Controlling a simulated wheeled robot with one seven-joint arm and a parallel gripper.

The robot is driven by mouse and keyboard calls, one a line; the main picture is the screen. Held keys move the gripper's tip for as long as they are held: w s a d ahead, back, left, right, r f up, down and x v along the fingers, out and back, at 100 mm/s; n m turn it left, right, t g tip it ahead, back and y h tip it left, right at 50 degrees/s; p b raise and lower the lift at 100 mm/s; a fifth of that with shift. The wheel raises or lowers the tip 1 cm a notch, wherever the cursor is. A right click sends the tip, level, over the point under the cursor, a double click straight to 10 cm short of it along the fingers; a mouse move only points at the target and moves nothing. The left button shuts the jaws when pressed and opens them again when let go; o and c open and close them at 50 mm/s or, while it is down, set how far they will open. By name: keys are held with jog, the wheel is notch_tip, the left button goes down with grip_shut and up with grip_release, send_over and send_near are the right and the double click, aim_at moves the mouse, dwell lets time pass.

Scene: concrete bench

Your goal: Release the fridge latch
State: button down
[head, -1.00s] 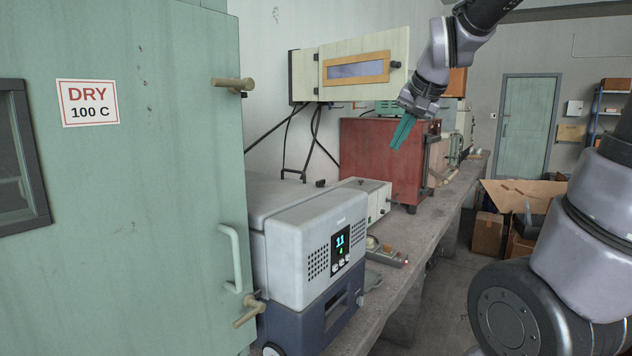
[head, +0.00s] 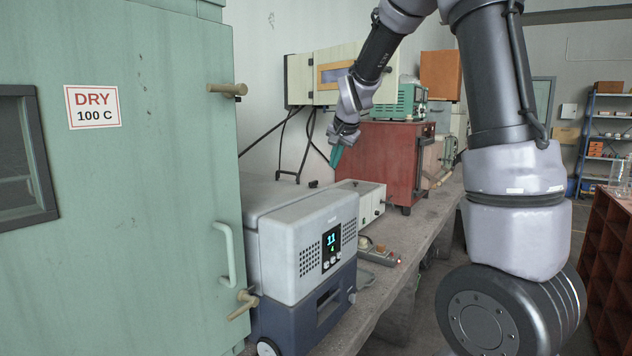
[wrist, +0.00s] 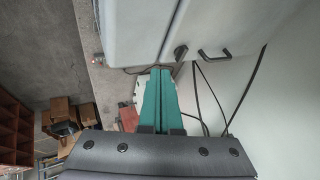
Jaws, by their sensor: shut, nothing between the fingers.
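The fridge (head: 300,262) is a portable box with a pale grey upper part, a dark blue lower part and a lit display, standing on the bench beside the green cabinet. A small black fitting that looks like its latch (head: 313,183) shows at its far top edge; it also shows in the wrist view (wrist: 180,51), beside the seam between two pale panels. My gripper (head: 335,158) has teal fingers, shut and empty, pointing down above and beyond the fridge. In the wrist view the fingertips (wrist: 160,70) appear just below the fitting, with no contact visible. The fridge's far side is hidden in the head view.
The green cabinet (head: 150,200) fills the left. A white box (head: 362,195), power strip (head: 380,254) and red oven (head: 385,160) line the bench (head: 425,238). A black handle (wrist: 214,54) and hanging cables lie near the fingers. A brown rack (head: 610,250) stands right.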

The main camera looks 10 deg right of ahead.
jog(key=shift+f, duration=0.1)
send_near(315, 187)
jog(key=d+f, duration=0.1)
jog(key=f, duration=0.1)
jog(key=d+f, duration=0.1)
jog(key=f, duration=0.1)
jog(key=shift+d+f, duration=0.1)
jog(key=shift+d, duration=0.3)
jog(key=w+a, duration=0.2)
jog(key=shift+w+a+f, duration=0.15)
jog(key=shift+w+f, duration=0.2)
jog(key=shift+f, duration=0.05)
jog(key=shift+w+a+r, duration=0.1)
jog(key=shift+w+a, duration=0.25)
jog(key=shift+w, duration=0.05)
